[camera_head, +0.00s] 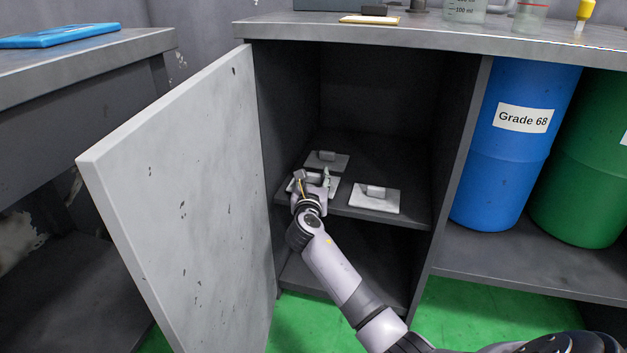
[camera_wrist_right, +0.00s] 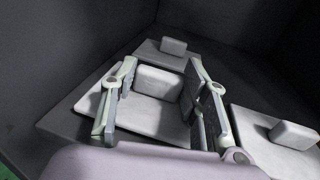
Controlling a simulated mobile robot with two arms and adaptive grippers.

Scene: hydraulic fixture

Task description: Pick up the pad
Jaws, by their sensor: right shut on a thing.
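My right gripper (camera_head: 314,178) reaches into the open cabinet and is shut on the block-shaped handle of the front-left pad (camera_head: 333,187). In the right wrist view, the fingers (camera_wrist_right: 160,68) stand on both sides of this pad's grey handle (camera_wrist_right: 158,84), above its flat light plate (camera_wrist_right: 150,117). The gripper hides part of the pad in the head view. I cannot tell whether the plate is clear of the shelf. Two similar pads lie on the shelf: a back pad (camera_head: 326,160) and a right pad (camera_head: 376,198). My left gripper is not in view.
The cabinet door (camera_head: 185,190) stands open on the left. The dark shelf (camera_head: 395,168) has free room at its back right. A blue barrel (camera_head: 512,150) and a green barrel (camera_head: 590,170) stand right of the cabinet. The worktop (camera_head: 400,30) is above.

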